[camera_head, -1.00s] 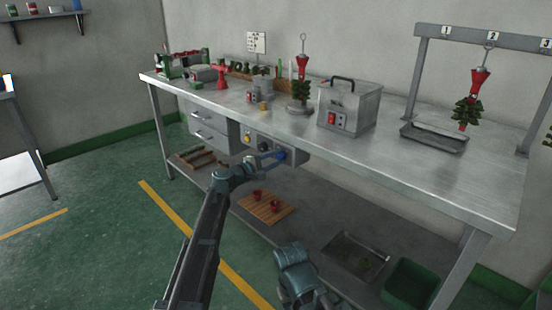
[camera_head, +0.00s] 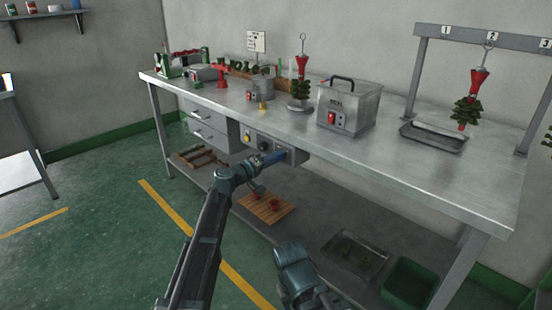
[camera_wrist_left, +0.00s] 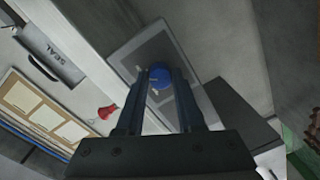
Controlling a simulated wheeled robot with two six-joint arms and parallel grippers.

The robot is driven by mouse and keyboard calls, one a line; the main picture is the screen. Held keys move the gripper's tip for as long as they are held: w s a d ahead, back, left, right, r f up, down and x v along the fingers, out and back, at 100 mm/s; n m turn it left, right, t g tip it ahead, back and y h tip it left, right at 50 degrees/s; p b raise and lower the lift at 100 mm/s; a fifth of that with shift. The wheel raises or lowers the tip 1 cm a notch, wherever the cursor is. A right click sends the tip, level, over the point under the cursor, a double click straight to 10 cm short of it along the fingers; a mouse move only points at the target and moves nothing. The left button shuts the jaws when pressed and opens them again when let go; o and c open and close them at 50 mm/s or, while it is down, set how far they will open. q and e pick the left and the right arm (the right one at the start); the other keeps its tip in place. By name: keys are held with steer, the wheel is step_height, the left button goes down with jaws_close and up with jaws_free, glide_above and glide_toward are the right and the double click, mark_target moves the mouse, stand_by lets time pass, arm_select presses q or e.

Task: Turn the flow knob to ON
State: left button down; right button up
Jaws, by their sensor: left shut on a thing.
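The control panel (camera_head: 253,139) hangs under the front edge of the workbench. In the left wrist view its grey plate (camera_wrist_left: 135,48) carries a round blue knob (camera_wrist_left: 160,77). My left gripper (camera_wrist_left: 159,82) reaches the panel and its two fingers are shut on the blue knob, one on each side. In the head view the left gripper (camera_head: 273,158) is at the right part of the panel, and it largely covers the knob. The knob's pointer and markings are too small to read. My right gripper cannot be made out; only a part of my right arm shows at the bottom.
The metal workbench (camera_head: 420,165) holds a grey box with a handle (camera_head: 349,106) and a drip tray (camera_head: 433,138). Drawers (camera_head: 209,132) are left of the panel. A wooden board (camera_head: 267,208) and a green bin (camera_head: 408,284) are below. Floor in front is clear.

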arm_select(q)
steer(key=shift+s+m, duration=0.1)
steer(key=shift+m, duration=0.6)
steer(key=c, duration=0.5)
jaws_free()
steer(key=shift+c, duration=0.2)
steer(key=v, duration=1.3)
steer(key=shift+s+a+p, duration=0.25)
steer(key=shift+p, duration=0.1)
